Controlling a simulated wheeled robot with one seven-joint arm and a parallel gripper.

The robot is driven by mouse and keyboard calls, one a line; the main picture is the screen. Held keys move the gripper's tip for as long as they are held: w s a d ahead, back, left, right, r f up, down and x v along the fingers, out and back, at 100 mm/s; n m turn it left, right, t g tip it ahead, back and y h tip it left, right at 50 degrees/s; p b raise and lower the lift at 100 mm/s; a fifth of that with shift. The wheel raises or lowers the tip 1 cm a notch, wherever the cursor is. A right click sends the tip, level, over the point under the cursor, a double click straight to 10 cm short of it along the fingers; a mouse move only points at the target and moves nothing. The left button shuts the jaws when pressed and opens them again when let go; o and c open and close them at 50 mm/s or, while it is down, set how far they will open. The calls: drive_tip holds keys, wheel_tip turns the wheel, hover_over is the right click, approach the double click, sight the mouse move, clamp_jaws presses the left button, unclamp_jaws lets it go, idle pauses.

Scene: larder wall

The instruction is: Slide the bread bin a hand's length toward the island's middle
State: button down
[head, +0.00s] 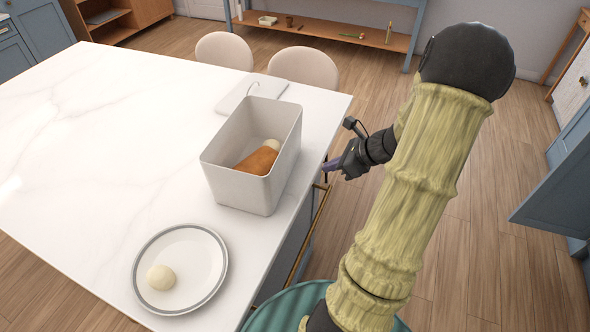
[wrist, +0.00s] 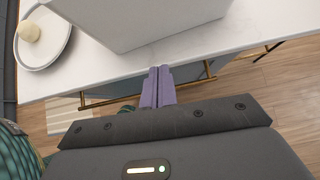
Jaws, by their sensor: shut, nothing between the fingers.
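The bread bin (head: 232,185) is an open, light grey box on the white marble island (head: 90,130), near the island's right edge. A brown loaf (head: 257,161) and a pale round item (head: 271,145) lie inside it. My gripper (head: 327,167) is shut and empty, just off the island's right edge, to the right of the bin and apart from it. In the wrist view the purple fingers (wrist: 158,86) are together, pointing at the island's edge, with the bin's side (wrist: 150,22) beyond them. The bin's underside is hidden.
A white plate (head: 207,270) with a pale ball (head: 161,278) stands in front of the bin. A white board or sink cover (head: 228,101) lies behind it. A brass rail (head: 313,225) runs along the island's side. The island's middle, left of the bin, is clear.

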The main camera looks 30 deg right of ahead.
approach(286, 173)
wheel_tip(286, 173, down, 4)
drive_tip(key=shift+w+a+p, duration=0.35)
drive_tip(key=shift+w+a, duration=0.25)
drive_tip(key=shift+w, duration=0.2)
drive_tip(key=shift+w+a+p, duration=0.3)
drive_tip(key=shift+w+a, duration=0.35)
drive_tip(key=shift+w, duration=0.15)
